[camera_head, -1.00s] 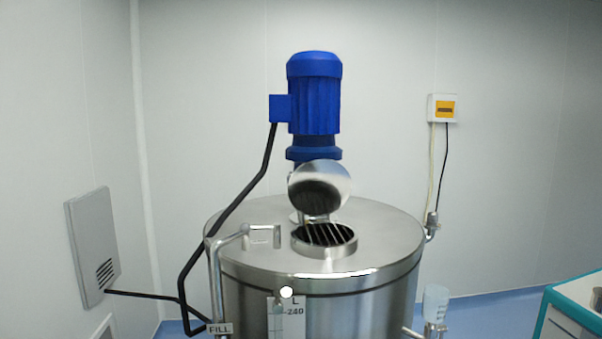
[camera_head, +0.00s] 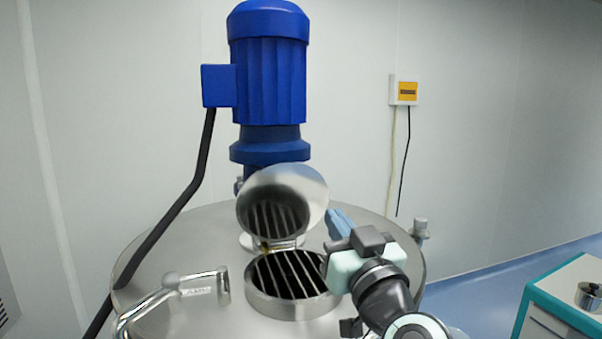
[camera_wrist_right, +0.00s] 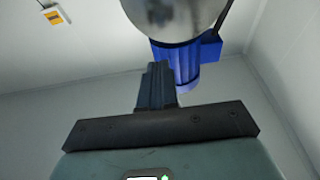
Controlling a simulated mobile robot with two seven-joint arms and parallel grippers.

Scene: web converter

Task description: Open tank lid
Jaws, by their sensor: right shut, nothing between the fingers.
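The round metal tank lid (camera_head: 287,197) stands raised at the back of the tank's round opening (camera_head: 292,284), its shiny underside tilted toward me. Bars cross the opening. The tank (camera_head: 200,250) has a broad steel top. My right gripper (camera_head: 338,222) is shut and empty, close to the right of the lid; I cannot tell whether it touches. In the right wrist view its fingers (camera_wrist_right: 157,84) are together, with part of the lid (camera_wrist_right: 172,14) above them. My left gripper is not in view.
A blue motor (camera_head: 268,75) stands on the tank behind the lid, with a black cable at its left. A bent metal pipe (camera_head: 175,292) rises at the left front. A white cabinet with teal edges (camera_head: 565,300) stands at the right. A small box (camera_head: 403,90) hangs on the wall.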

